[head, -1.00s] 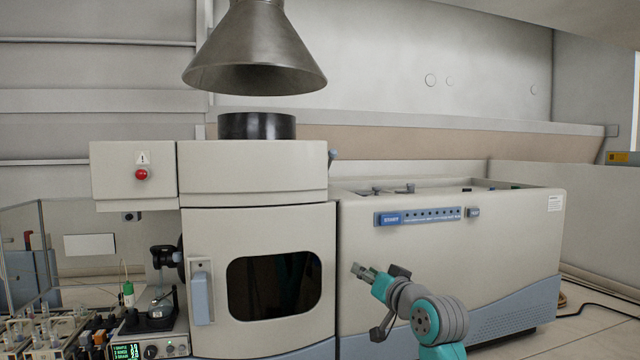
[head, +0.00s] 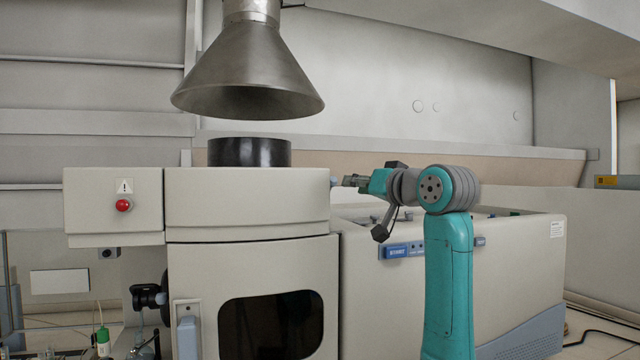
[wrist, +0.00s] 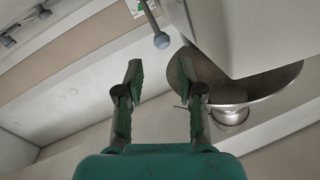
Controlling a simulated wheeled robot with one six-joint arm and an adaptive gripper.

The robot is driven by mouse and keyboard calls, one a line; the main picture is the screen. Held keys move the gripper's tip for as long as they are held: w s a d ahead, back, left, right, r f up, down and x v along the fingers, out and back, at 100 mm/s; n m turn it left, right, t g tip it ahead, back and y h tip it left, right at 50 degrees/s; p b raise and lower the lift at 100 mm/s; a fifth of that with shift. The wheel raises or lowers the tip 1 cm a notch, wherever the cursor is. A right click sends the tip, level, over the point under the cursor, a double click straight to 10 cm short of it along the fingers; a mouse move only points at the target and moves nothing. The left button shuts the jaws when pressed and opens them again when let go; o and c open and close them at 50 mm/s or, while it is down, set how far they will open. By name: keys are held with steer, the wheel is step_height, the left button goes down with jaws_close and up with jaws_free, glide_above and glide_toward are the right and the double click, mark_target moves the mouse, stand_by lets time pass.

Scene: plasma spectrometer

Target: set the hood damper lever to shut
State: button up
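The steel cone hood (head: 248,75) hangs above the instrument in the head view. A thin dark rod (head: 293,5) sticks out to the right of its duct at the top edge; it may be the damper lever, and its setting cannot be read. In the wrist view the hood (wrist: 275,85) appears inverted, with a small dark rod (wrist: 181,106) beside its duct. My gripper (head: 347,181) is well below and right of the hood, pointing left beside the instrument's upper housing. In the wrist view my gripper (wrist: 160,70) is open, with nothing between its fingers.
A lever with a blue-grey ball knob (wrist: 161,40) stands on the instrument's side, just beyond my fingertips. The instrument's upper housing (head: 245,200) is left of my gripper. A black chimney (head: 250,152) stands under the hood. The space right of the hood is clear.

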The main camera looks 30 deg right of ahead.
mark_target(335, 182)
steer(key=w, duration=1.1)
steer(key=shift+d+r, duration=0.25)
steer(key=shift+d, duration=0.15)
jaws_close()
